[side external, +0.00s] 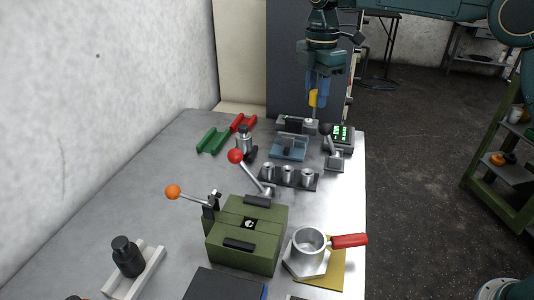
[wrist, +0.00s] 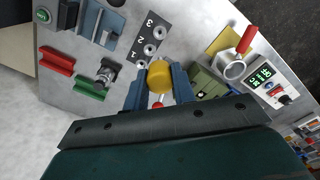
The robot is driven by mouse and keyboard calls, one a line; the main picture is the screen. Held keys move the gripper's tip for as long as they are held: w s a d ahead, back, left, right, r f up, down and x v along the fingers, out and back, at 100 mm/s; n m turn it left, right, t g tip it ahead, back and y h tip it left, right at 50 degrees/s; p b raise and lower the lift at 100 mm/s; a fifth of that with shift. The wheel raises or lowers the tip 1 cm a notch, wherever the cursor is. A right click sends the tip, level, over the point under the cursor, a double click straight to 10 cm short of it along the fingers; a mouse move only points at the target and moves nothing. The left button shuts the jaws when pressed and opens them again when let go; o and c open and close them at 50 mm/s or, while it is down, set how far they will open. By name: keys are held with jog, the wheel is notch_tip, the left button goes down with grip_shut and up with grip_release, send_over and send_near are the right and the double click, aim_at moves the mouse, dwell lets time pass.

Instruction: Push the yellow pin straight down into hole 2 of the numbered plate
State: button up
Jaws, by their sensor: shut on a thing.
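The yellow pin (side external: 313,98) is held upright between the blue jaws of my gripper (side external: 318,92), in the air above the back of the table. In the wrist view the yellow pin (wrist: 159,76) shows its round end between the two jaws of my gripper (wrist: 159,86). The numbered plate (wrist: 137,41) is dark, with numbers beside a row of three metal-ringed holes. Hole 2 (wrist: 149,49) is the middle one and looks empty. In the side view the numbered plate (side external: 277,179) carries three metal sleeves, nearer the camera than the pin. The pin's lower tip is hard to make out.
A red-knobbed lever (side external: 236,156) rises beside the plate. A green box (side external: 246,240) and a red-handled cup (side external: 310,243) are in front. The table's left is largely clear.

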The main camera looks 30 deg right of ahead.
dwell(0.5)
jog(key=w+a+f, duration=0.4)
jog(key=f, duration=0.5)
jog(key=shift+f, duration=0.25)
jog(key=shift+f, duration=0.2)
jog(key=shift+f, duration=2.65)
jog(key=shift+f, duration=2.35)
dwell(1.2)
